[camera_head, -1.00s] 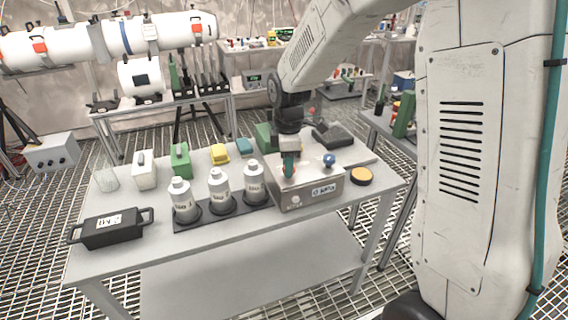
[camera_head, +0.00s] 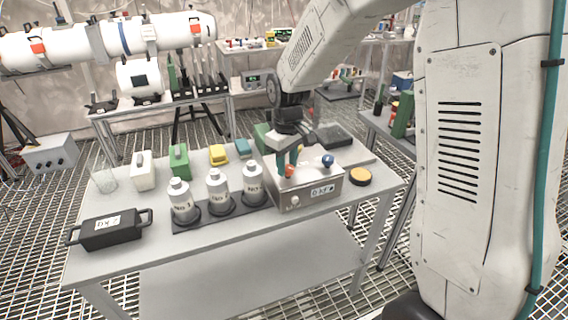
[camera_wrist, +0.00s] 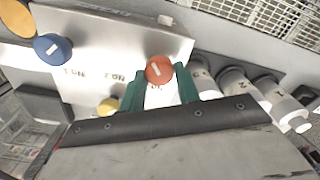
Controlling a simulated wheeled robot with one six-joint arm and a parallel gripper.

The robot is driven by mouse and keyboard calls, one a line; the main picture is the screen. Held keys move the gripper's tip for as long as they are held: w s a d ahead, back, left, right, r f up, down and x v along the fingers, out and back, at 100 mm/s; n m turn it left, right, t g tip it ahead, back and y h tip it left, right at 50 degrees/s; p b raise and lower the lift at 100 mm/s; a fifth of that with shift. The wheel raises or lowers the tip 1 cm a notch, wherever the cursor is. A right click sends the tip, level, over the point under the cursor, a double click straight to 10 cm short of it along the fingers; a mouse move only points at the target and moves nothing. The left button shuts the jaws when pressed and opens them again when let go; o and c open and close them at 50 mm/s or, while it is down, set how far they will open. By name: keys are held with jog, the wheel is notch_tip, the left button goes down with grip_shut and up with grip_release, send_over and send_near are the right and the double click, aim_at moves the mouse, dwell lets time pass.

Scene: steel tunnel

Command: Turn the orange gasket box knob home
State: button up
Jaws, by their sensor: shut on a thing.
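The gasket box is a grey metal box (camera_head: 310,196) at the right end of the table, with a small label on its front. Its orange knob (camera_head: 289,171) sits on top, toward the left side. In the wrist view the orange knob (camera_wrist: 159,69) is round with a white line on its face. My gripper (camera_head: 289,166) points down over the box, its two green fingers shut on the orange knob, one on each side. The fingers (camera_wrist: 159,86) also show in the wrist view. A blue knob (camera_head: 328,160) and a yellow knob (camera_wrist: 108,107) are on the same box top.
Several white bottles (camera_head: 218,190) stand in a dark rack left of the box. An orange-topped disc (camera_head: 360,177) lies right of it. A black handled case (camera_head: 110,229) sits at the table's front left. Green, white and yellow objects line the back.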

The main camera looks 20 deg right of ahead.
jog(key=m, duration=0.4)
jog(key=shift+s+d+m, duration=0.1)
jog(key=shift+d+m, duration=0.05)
jog(key=shift+m, duration=0.15)
jog(key=m, duration=0.3)
jog(key=shift+m, duration=0.3)
jog(key=m, duration=0.4)
jog(key=shift+s+m, duration=0.1)
jog(key=shift+m, duration=2.1)
jog(key=o, duration=1)
jog(key=shift+r, duration=0.1)
